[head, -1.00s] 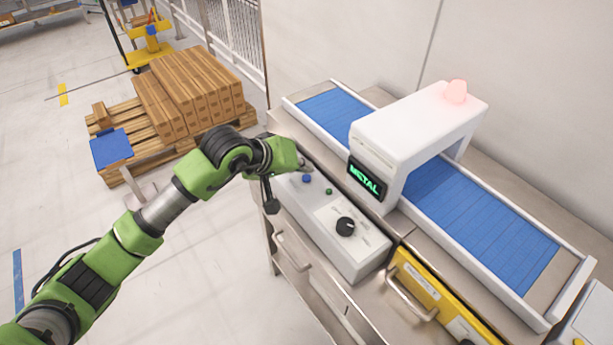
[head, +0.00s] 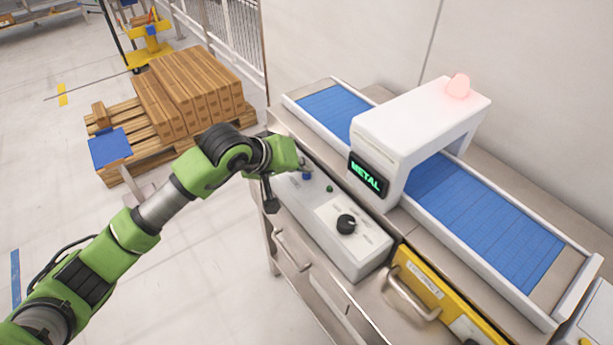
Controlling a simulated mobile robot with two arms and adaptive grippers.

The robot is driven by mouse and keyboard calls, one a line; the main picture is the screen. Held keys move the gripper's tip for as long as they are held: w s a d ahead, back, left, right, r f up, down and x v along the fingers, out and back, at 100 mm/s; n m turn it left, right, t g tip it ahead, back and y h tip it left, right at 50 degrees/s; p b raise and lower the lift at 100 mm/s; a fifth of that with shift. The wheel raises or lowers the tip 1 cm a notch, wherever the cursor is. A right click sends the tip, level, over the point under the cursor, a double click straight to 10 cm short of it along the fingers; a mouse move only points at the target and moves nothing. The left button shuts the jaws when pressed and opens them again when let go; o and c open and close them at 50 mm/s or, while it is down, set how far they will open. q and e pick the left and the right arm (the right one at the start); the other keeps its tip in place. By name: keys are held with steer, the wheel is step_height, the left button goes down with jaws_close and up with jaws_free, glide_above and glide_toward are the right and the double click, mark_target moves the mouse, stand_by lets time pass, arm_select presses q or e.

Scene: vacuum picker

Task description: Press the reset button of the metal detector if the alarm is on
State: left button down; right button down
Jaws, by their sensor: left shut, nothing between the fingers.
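The white metal detector (head: 415,125) arches over a blue conveyor belt. Its display (head: 367,176) reads "METAL" in green. The alarm lamp (head: 458,87) on top glows red. In front is a grey control box (head: 345,255) with a blue button (head: 306,176), a small green button (head: 329,189) and a black knob (head: 346,224). My left gripper (head: 304,165) is shut and empty at the box's far-left end, close above the blue button. I cannot tell whether its tips touch anything. My right gripper is not in view.
The conveyor (head: 485,225) runs along the steel bench behind the control box. A yellow drawer (head: 432,290) with a metal handle is at the lower right. A wooden pallet (head: 120,170) with stacked brown boxes (head: 195,90) stands on the floor at left. Floor in front is clear.

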mark_target(304, 176)
arm_select(q)
steer(key=shift+f+b, duration=0.4)
steer(key=shift+b, duration=0.2)
stand_by(0.8)
stand_by(0.3)
steer(key=shift+r, duration=0.85)
steer(key=shift+r+p, duration=0.85)
steer(key=shift+r, duration=1.7)
steer(key=shift+s+f, duration=0.1)
steer(key=shift+f, duration=0.05)
